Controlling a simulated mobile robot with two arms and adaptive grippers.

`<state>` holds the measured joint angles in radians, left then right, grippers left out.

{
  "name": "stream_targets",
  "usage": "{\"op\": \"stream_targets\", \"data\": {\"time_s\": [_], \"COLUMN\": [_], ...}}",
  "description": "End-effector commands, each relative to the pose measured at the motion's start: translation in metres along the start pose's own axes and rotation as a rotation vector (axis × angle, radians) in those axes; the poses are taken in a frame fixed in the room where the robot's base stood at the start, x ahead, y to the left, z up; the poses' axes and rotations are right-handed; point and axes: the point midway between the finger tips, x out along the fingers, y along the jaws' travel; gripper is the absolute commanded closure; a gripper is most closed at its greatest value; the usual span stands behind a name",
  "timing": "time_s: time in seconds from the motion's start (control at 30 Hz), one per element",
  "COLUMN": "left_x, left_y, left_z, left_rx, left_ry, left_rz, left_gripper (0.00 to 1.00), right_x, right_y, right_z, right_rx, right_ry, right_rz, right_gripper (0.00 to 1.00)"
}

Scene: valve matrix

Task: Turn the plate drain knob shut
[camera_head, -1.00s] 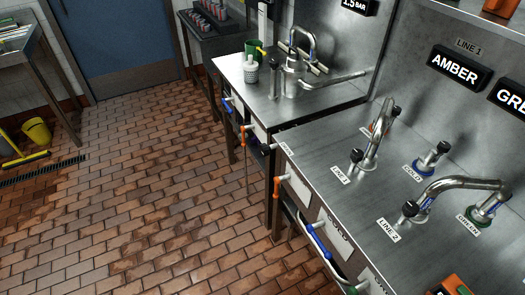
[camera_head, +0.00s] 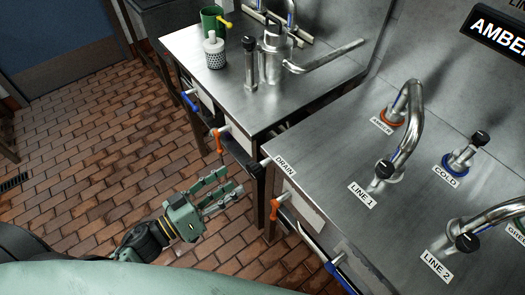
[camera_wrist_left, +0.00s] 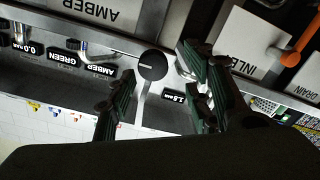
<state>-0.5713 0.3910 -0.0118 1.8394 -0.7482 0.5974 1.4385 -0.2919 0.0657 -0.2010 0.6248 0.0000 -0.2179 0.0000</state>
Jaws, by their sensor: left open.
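An orange lever handle (camera_head: 274,208) hangs on the front of the near steel counter, below the DRAIN label (camera_head: 285,165). A second orange handle (camera_head: 219,140) is on the front of the far counter. In the left wrist view, an orange handle (camera_wrist_left: 302,45) crosses the upper right corner, near a plate marked DRAIN (camera_wrist_left: 304,88); which of the two it is I cannot tell. My left gripper (camera_head: 222,190) is open and empty, left of the near counter's front and apart from both handles. Its fingers also show in the left wrist view (camera_wrist_left: 165,100). My right gripper is out of view.
Blue-handled levers (camera_head: 189,101) also sit along the counter fronts. The near counter (camera_head: 335,160) carries taps with black knobs. The brick floor left of the counters is clear.

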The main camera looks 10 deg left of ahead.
Motion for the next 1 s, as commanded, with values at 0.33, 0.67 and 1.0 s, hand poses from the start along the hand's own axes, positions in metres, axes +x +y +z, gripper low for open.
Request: {"op": "stream_targets", "data": {"time_s": [0.33, 0.67, 1.0], "left_x": [0.038, 0.077, 0.079], "left_y": [0.011, 0.011, 0.011], "left_z": [-0.009, -0.007, -0.006], "left_rx": [-0.006, -0.007, -0.007], "left_ry": [0.006, 0.004, 0.003], "left_rz": [0.031, 0.029, 0.027], "left_gripper": [0.53, 0.53, 0.57], "right_x": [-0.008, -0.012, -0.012], "right_y": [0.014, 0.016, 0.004], "right_z": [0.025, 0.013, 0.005], "right_rx": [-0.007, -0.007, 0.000], "right_ry": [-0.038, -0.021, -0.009], "right_rz": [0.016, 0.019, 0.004], "right_gripper": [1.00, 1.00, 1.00]}}
